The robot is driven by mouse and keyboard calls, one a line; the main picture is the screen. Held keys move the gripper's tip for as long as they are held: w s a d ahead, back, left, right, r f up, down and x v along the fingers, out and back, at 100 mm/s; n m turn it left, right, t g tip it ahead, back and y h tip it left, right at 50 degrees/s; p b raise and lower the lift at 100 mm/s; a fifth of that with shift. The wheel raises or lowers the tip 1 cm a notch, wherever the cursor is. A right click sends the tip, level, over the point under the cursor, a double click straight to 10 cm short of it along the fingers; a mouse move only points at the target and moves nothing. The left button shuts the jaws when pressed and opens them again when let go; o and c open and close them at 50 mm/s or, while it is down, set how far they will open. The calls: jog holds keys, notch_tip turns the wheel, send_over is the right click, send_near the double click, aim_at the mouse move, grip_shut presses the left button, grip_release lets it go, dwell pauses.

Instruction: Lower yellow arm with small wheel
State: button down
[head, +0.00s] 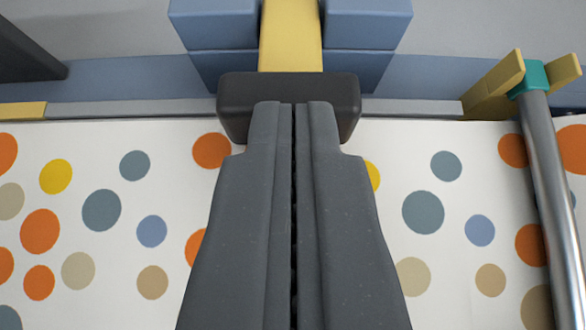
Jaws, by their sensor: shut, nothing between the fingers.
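The yellow arm (290,40) runs down from the top middle of the view between two blue blocks. At its near end is a dark, rounded piece (344,98), which looks like the small wheel seen from above. My gripper (293,108) is shut and empty, with its two grey fingers side by side. Its fingertips overlap the dark piece in the view and hide its middle. I cannot tell whether they touch it.
White sheet with coloured dots (75,215) spreads below on both sides. The blue blocks (368,25) flank the yellow arm. At the right, a metal rod (548,190) with a teal end (532,78) rests by a yellow bracket (490,95). A grey strip (410,108) edges the sheet.

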jog(key=v, duration=1.1)
jog(key=shift+s+f+p, duration=0.2)
jog(key=shift+s+p, duration=0.1)
jog(key=shift+s, duration=0.15)
jog(key=w+a+r+t, duration=0.1)
jog(key=a+r, duration=0.2)
jog(key=r, duration=0.3)
jog(key=w+a+r+h, duration=0.1)
jog(key=a+r, duration=0.1)
jog(key=r, duration=0.4)
jog(key=w+a+r+t, duration=0.1)
jog(key=a+r, duration=0.2)
jog(key=r, duration=0.3)
jog(key=s+a+r+t, duration=0.2)
jog(key=s+a+r, duration=0.2)
jog(key=a+r, duration=0.8)
notch_tip(320, 180, up, 2)
jog(key=shift+r+y, duration=0.2)
jog(key=shift+y, duration=0.1)
jog(key=shift+a, duration=0.1)
